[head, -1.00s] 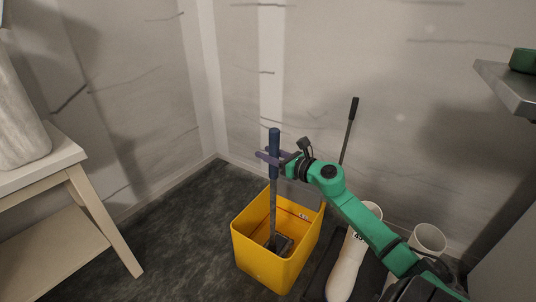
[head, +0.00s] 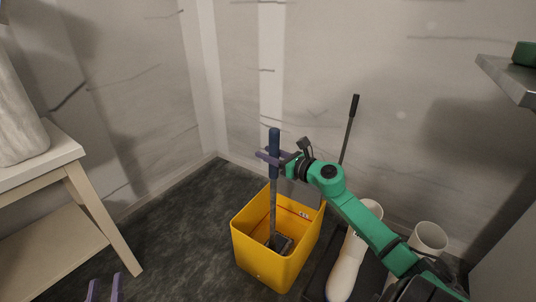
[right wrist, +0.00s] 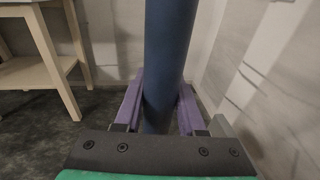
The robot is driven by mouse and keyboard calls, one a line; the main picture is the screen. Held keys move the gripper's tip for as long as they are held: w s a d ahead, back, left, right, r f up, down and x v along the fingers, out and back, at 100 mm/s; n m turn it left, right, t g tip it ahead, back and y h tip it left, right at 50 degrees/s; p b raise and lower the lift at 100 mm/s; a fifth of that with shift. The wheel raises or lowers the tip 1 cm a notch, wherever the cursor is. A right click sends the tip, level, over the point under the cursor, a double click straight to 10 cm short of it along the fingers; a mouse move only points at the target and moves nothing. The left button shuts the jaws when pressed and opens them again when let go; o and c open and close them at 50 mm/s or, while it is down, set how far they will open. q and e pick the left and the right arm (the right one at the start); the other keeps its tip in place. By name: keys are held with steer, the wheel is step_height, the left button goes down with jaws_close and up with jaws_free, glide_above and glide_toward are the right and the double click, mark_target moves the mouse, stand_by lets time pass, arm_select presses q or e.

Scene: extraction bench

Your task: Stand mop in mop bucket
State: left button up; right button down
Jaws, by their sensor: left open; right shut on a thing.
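The mop (head: 273,205) has a blue grip and a grey shaft. It stands nearly upright, with its dark head (head: 280,243) inside the yellow mop bucket (head: 262,265). Whether the head touches the bucket floor is hard to tell. My right gripper (head: 270,157) is shut on the mop's blue grip, above the bucket. In the right wrist view the blue grip (right wrist: 168,60) passes between the purple fingers (right wrist: 160,105). My left gripper (head: 104,288) shows only its two purple fingertips at the bottom edge of the head view. They are apart and empty, away from the bucket.
A pale table (head: 62,160) with a lower shelf stands at the left. Right of the bucket are a dark mat, white boots or tubes (head: 347,268) and a thin black-gripped pole (head: 351,120). A metal shelf (head: 510,78) juts out at the upper right. Floor left of the bucket is clear.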

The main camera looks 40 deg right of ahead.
steer(key=shift+r, duration=0.15)
steer(key=shift+c, duration=2.1)
jaws_free()
steer(key=shift+f, duration=0.2)
steer(key=shift+c, duration=0.7)
steer(key=shift+s+r, duration=0.1)
steer(key=s+d+p, duration=0.1)
steer(key=s, duration=0.8)
steer(key=shift+s+d+r+p, duration=0.25)
steer(key=shift+s+r+p, duration=0.05)
steer(key=shift+s+r, duration=0.15)
steer(key=shift+w, duration=0.1)
